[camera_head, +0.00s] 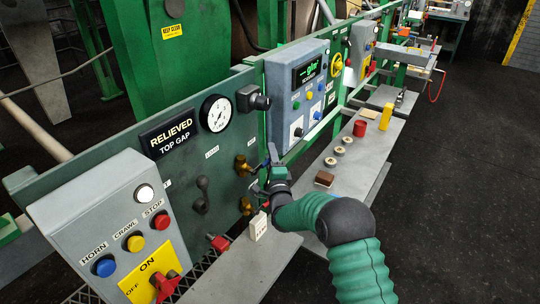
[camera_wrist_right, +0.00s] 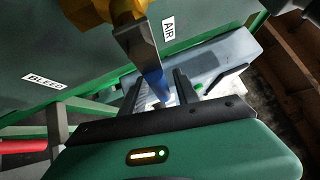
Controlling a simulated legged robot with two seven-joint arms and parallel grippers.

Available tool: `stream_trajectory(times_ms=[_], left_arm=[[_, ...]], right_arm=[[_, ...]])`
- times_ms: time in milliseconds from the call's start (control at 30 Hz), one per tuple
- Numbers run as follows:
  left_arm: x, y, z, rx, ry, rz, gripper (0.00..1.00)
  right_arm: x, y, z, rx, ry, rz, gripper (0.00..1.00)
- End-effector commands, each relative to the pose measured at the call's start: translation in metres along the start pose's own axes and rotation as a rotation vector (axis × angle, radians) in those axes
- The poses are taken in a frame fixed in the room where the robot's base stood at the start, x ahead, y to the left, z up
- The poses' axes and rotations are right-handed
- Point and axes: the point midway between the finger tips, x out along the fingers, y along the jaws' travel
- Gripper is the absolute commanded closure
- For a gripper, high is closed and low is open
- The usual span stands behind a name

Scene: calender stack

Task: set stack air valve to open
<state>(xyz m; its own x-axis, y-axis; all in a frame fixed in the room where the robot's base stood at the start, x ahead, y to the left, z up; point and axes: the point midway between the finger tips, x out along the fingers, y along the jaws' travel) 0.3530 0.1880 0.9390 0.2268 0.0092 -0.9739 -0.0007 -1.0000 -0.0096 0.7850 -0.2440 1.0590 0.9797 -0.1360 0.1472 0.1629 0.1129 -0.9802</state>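The stack air valve is a brass body (camera_head: 243,166) on the green panel, with a blue-ended lever (camera_head: 273,153) sticking out to the right. In the right wrist view, the brass body (camera_wrist_right: 105,10) and the flat metal lever (camera_wrist_right: 138,45) hang at the top, beside the AIR label (camera_wrist_right: 168,24). My right gripper (camera_head: 272,165) is at the lever's end. In the wrist view its fingers (camera_wrist_right: 160,90) stand apart with the blue tip (camera_wrist_right: 157,88) between them; contact cannot be told. My left gripper is not in view.
A second brass valve (camera_head: 246,205) sits just below, near the BLEED label (camera_wrist_right: 45,82). A grey button box (camera_head: 110,225) stands left; a blue-grey console (camera_head: 300,90) stands behind. A grey shelf (camera_head: 245,265) below carries a white card (camera_head: 258,226). Open floor lies right.

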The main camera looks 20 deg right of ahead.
Motion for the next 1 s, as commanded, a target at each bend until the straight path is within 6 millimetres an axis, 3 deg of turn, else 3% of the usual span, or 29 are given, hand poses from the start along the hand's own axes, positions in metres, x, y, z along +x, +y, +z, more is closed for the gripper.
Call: stream_trajectory(times_ms=[67,367,1000], left_arm=[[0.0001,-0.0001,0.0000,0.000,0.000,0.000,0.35],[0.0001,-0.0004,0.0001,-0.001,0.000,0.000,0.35],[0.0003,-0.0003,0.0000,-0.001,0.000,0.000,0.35]], right_arm=[[-0.0004,-0.0003,0.0028,0.000,-0.002,0.000,0.63],[-0.0007,0.0001,0.0039,0.000,-0.004,0.000,1.00],[-0.0007,0.0023,-0.0001,-0.001,0.002,0.004,1.00]])
